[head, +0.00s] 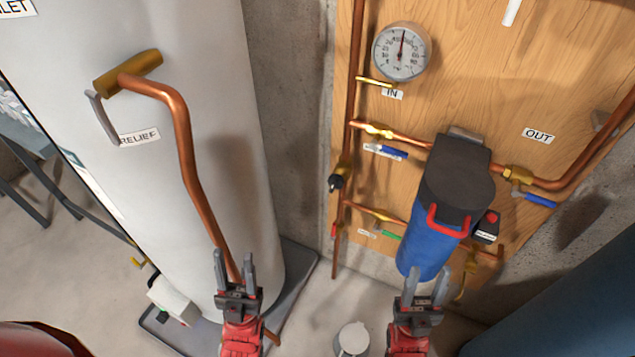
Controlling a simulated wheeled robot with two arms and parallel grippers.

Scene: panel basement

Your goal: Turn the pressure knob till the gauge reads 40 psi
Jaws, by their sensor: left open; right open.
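The round white gauge (401,51) is on the wooden panel at the upper middle. Its needle points almost straight up; the numbers are too small to read. A small black knob-like part (335,182) sits on a brass fitting at the panel's left edge. A black box with a red top (487,226) is right of the blue filter. I cannot tell for sure which is the pressure knob. My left gripper (235,264) is open and empty, low in front of the tank. My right gripper (427,279) is open and empty, below the filter housing.
The white tank (150,200) with a copper relief pipe (190,165) fills the left. The blue filter (435,240) with a black head stands out from the panel (480,60). Copper pipes carry blue-handled (388,152) and green-handled valves. A white canister (352,340) stands on the floor between my grippers.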

